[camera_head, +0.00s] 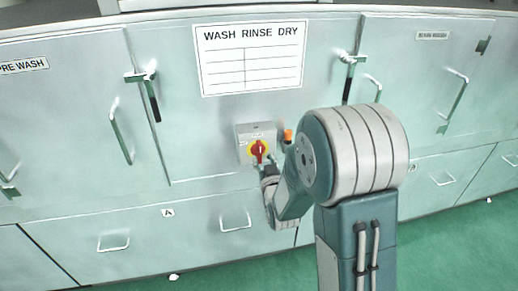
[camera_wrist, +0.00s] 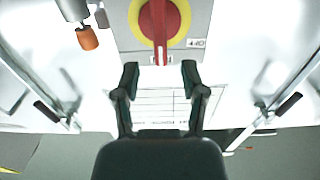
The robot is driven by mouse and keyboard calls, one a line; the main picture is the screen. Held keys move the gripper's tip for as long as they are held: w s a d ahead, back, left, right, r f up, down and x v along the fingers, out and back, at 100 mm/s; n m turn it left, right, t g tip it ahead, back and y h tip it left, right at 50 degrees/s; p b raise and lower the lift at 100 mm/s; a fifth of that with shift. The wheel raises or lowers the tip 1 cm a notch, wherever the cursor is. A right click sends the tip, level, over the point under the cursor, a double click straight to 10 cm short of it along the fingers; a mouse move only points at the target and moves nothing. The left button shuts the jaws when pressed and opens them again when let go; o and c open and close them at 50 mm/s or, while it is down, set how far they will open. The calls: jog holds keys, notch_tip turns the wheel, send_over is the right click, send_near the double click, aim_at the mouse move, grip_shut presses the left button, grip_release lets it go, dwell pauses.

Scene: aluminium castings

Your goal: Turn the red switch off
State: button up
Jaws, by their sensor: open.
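The red switch (camera_head: 258,150) is a red rotary handle on a yellow disc, on a grey box (camera_head: 243,131) fixed to the metal cabinet front. Its handle looks close to upright in the head view. In the wrist view the red switch (camera_wrist: 160,22) is at the top centre, with an OFF label on the box beside it. My gripper (camera_wrist: 160,80) is open and empty, its two dark fingertips apart and in line with the handle, which ends just above the gap in the picture. I cannot tell the distance. In the head view my gripper (camera_head: 268,170) is small and partly hidden by my arm.
An orange-tipped fitting (camera_head: 287,136) is right of the box and shows in the wrist view (camera_wrist: 87,38). A WASH RINSE DRY sign (camera_head: 250,57) is above. Door handles (camera_head: 121,132) and latches stick out on both sides. Green floor (camera_head: 450,245) is open at the lower right.

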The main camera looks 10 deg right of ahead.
aim_at(261, 151)
jog(key=w, duration=0.4)
jog(key=shift+w, duration=0.2)
jog(key=shift+w+a, duration=0.15)
jog(key=shift+w, duration=0.5)
grip_shut()
